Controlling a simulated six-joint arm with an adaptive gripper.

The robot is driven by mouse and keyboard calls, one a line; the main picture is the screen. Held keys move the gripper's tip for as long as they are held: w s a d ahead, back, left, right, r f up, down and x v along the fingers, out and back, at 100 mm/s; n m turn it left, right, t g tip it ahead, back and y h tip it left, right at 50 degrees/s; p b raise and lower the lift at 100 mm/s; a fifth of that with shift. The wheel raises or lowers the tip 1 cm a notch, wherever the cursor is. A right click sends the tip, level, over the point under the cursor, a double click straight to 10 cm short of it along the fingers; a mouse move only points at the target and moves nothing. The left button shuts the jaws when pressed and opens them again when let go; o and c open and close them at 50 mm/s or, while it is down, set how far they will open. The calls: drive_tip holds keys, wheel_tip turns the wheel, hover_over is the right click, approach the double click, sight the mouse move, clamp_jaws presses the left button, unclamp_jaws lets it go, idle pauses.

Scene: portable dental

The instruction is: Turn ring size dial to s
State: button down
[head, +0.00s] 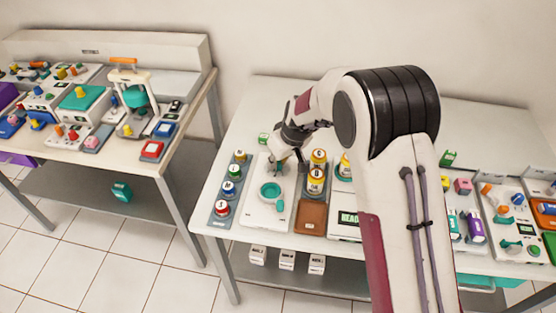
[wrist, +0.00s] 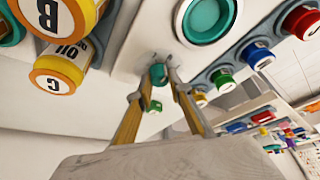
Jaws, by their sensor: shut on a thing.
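A small teal knob (wrist: 158,73), seemingly the ring size dial, stands on a white panel (wrist: 130,35) in the wrist view. My gripper (wrist: 158,80) has one finger on each side of it and is shut on it. Another small green piece (wrist: 155,105) shows between the fingers. In the head view my gripper (head: 288,162) is low over the back of the white panel (head: 256,212), behind a round teal dish (head: 271,190). There the knob is hidden by the gripper, and I cannot read its setting.
A strip of coloured round caps (head: 228,187) lies left of the panel. Yellow-topped bottles (head: 317,178) stand close on the right, above a brown pad (head: 312,220). A display box (head: 347,220) and more devices are farther right. A second table (head: 85,145) stands at the left.

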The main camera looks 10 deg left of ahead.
drive_tip(key=shift+s+a+m+t+h, duration=0.15)
drive_tip(key=shift+m+h, duration=0.25)
drive_tip(key=shift+m, duration=0.7)
drive_tip(key=shift+w+d+m+t+h, duration=0.1)
drive_tip(key=shift+m+t+h, duration=0.25)
drive_tip(key=shift+m, duration=0.75)
drive_tip(key=shift+a+m+h, duration=0.1)
drive_tip(key=shift+m+h, duration=0.55)
drive_tip(key=shift+m, duration=1.05)
drive_tip(key=c, duration=1.8)
unclamp_jaws()
drive_tip(key=shift+c, duration=0.2)
drive_tip(key=shift+s+r, duration=0.1)
drive_tip(key=shift+r, duration=0.05)
drive_tip(key=v, duration=1.1)
drive_tip(key=shift+s+r, duration=0.2)
drive_tip(key=shift+r, duration=0.1)
